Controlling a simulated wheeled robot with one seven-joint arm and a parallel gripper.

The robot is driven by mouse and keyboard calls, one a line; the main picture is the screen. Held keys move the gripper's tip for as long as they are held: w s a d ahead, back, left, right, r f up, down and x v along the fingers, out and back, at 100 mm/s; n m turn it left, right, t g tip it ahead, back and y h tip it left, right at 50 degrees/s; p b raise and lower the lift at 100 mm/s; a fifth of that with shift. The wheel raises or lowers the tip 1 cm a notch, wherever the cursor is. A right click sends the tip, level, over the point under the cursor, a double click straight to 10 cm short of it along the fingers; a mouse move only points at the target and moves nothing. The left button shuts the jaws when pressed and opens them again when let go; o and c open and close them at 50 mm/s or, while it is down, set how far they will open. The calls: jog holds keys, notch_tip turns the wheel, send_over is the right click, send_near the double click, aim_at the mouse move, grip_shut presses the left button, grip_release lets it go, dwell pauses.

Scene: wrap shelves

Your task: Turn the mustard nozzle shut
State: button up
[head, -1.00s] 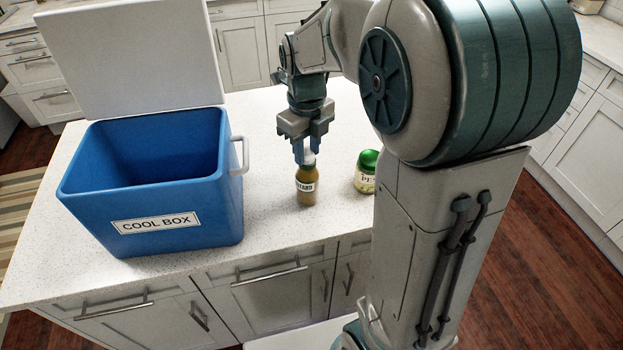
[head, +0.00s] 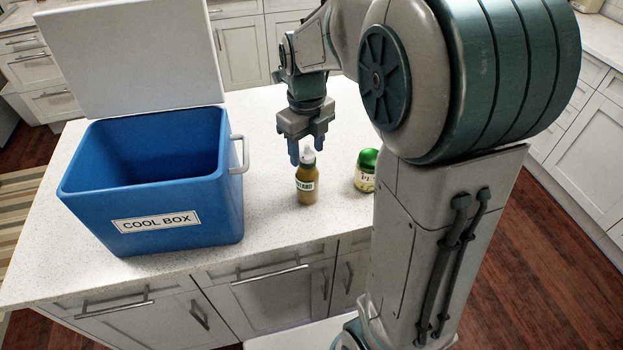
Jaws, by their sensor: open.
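The mustard bottle (head: 306,184) stands upright on the counter, in the middle of the head view. It is yellow-brown with a white label and a pale pointed nozzle (head: 308,156) on top. My gripper (head: 307,154) points down over the bottle, its fingers apart and nothing held between them. The fingertips are around the height of the nozzle or just above it; I cannot tell whether either touches it. Which way the nozzle is turned is too small to tell.
A green-lidded jar (head: 366,171) stands just right of the bottle, partly hidden by my arm. A blue cool box (head: 150,190) with its white lid raised stands on the left. The counter (head: 265,215) is clear between box and bottle.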

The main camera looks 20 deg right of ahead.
jog(key=shift+r, duration=0.1)
notch_tip(320, 180, up, 7)
jog(key=p, duration=0.6)
dwell(0.3)
jog(key=shift+s+n, duration=0.25)
jog(key=shift+n, duration=0.25)
jog(key=s+n+t, duration=0.2)
jog(key=s+n, duration=0.6)
jog(key=n, duration=0.6)
jog(key=s+d+r+n+t+b, duration=0.1)
jog(key=s+n, duration=0.7)
jog(key=n, duration=0.7)
jog(key=shift+d+n+t, duration=0.25)
jog(key=shift+n+t, duration=0.05)
jog(key=shift+t, duration=0.1)
